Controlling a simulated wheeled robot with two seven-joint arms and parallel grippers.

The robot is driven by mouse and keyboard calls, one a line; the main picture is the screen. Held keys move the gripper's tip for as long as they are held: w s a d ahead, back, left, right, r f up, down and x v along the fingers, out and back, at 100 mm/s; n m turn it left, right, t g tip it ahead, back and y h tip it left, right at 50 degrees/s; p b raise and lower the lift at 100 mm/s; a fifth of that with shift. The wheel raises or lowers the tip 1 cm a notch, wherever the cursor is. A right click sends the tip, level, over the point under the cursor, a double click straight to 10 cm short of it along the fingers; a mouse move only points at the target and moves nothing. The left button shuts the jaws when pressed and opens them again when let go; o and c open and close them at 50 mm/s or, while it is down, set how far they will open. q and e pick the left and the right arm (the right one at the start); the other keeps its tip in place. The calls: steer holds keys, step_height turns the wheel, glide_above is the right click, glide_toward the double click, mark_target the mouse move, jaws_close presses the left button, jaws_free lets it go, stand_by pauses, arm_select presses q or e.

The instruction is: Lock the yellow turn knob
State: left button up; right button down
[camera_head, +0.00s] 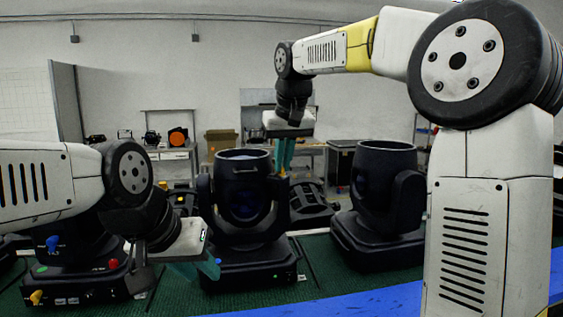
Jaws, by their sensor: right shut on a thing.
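The middle black par can (243,205) stands upright on its base on the green table. My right gripper (284,168) reaches down from above to the right side of its head. Its teal fingers are shut on a small yellow turn knob (283,174), which is mostly hidden between them. My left gripper (208,269) is low at the front left of the middle par can's base, its teal fingers seen edge-on, so its opening is unclear. Another yellow knob (36,297) shows on the left fixture's base, with a blue knob (53,242) above it.
Another par can (379,205) stands at the right, and a left fixture (80,275) is partly hidden by my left arm. More dark fixtures (310,204) lie behind. A blue strip (370,302) runs along the green table's (312,262) front edge.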

steer(key=n, duration=0.2)
steer(key=n+y, duration=0.1)
steer(key=n+g+y, duration=0.1)
steer(key=n, duration=0.1)
steer(key=shift+w+d+n, duration=0.2)
steer(key=shift+d+n, duration=0.05)
steer(key=shift+n, duration=0.05)
steer(key=shift+w+d+n+g+y, duration=0.1)
steer(key=shift+n+g+y, duration=0.45)
steer(key=shift+n, duration=1.45)
steer(key=shift+h, duration=0.25)
steer(key=c, duration=1.5)
jaws_free()
steer(key=shift+c, duration=0.2)
steer(key=v, duration=0.8)
steer(key=shift+w, duration=0.15)
